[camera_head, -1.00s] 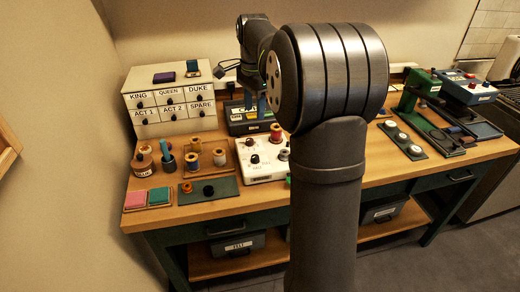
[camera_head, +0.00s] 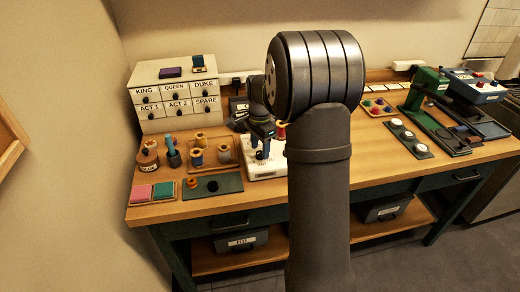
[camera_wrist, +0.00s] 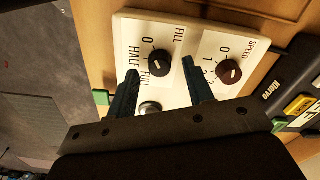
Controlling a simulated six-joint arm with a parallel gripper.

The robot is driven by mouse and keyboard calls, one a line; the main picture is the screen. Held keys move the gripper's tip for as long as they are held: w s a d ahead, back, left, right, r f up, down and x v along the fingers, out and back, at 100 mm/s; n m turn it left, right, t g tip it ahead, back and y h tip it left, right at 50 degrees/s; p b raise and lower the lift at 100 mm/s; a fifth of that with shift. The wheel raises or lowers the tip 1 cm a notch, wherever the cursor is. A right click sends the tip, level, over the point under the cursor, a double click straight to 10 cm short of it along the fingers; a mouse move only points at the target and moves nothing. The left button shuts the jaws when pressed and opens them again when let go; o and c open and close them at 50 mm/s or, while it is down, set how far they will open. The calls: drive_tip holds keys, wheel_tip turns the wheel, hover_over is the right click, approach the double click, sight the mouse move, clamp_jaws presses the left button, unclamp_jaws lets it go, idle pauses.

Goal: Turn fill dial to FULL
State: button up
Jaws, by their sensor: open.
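The white control panel (camera_wrist: 190,40) fills the upper middle of the wrist view; in the head view the panel (camera_head: 266,171) sits on the table, partly hidden by my arm. The black fill dial (camera_wrist: 159,63) has 0, HALF and FULL printed along its left side. Its pale mark faces roughly left; I cannot tell exactly which label it meets. My gripper (camera_wrist: 160,69) is open, with one finger on each side of the fill dial in the picture. I cannot tell whether they touch it. In the head view my gripper (camera_head: 265,145) is over the panel.
A brown speed dial (camera_wrist: 229,72) is close to the right finger. A grey round knob (camera_wrist: 150,108) shows between the fingers. A black box (camera_wrist: 290,90) stands to the right. Thread spools (camera_head: 197,157) and a green board (camera_head: 213,186) lie left of the panel.

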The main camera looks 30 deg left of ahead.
drive_tip(key=shift+f, duration=0.65)
drive_tip(key=c, duration=1)
